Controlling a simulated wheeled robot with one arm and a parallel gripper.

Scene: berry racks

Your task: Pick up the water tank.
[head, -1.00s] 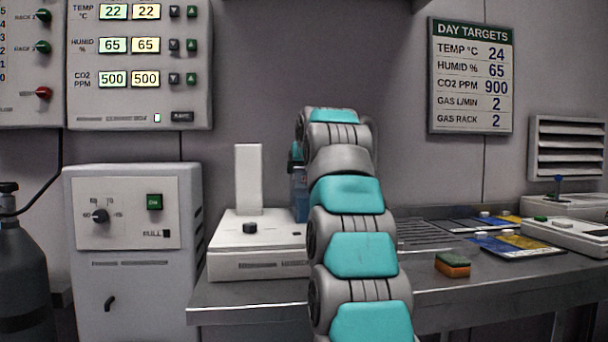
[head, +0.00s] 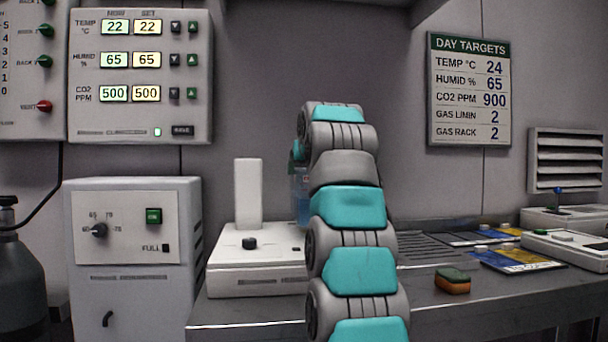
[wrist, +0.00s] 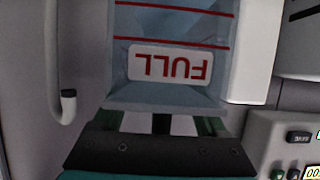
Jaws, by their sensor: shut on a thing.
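The water tank (wrist: 175,75) fills the middle of the wrist view. It is clear bluish, with red lines and a white label reading FULL, upside down there. My gripper (wrist: 170,122) is shut on it at the bottom of that view; the fingers are partly hidden. In the head view a bluish strip of the tank (head: 300,195) shows left of my arm, which hides the rest. Its underside is hidden, so I cannot tell whether it touches anything below.
A white base unit (head: 250,272) with a black knob and upright column (head: 248,195) stands on the steel bench (head: 460,300), just left of my arm. A sponge (head: 453,282) lies to the right. A white cabinet (head: 135,260) stands at left.

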